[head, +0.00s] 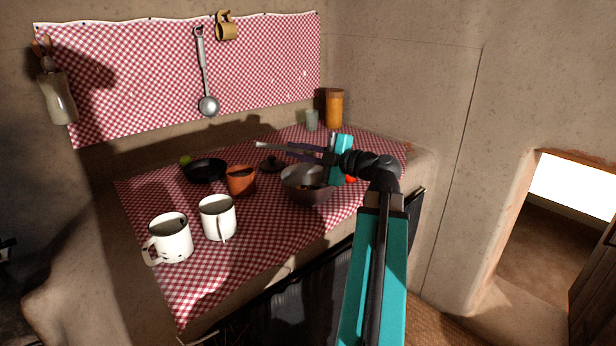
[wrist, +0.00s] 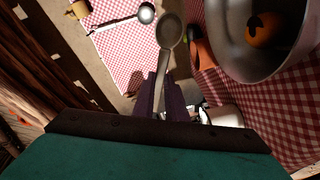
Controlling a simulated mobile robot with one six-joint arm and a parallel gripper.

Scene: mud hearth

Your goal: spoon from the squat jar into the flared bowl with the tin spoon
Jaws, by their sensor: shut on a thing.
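My gripper (head: 303,152) is shut on the tin spoon (head: 268,146), holding it nearly level above the cloth, its tip to the left. In the wrist view the spoon (wrist: 169,32) stands between the purple fingers (wrist: 160,88), its bowl end away from me; I cannot make out any load in it. The flared bowl (head: 305,194), grey metal, stands below and beside my gripper. In the wrist view the bowl (wrist: 226,45) has a round orange thing in it. The squat jar (head: 240,182), orange clay, stands left of the bowl; its contents are hidden.
Two white mugs (head: 170,238) (head: 217,218) stand at the front left. A black pan (head: 205,172) is behind the jar, and a dark lid-like thing (head: 271,164) lies behind the bowl. An orange canister (head: 334,108) and green cup (head: 312,120) stand far back. A ladle (head: 208,104) hangs on the wall.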

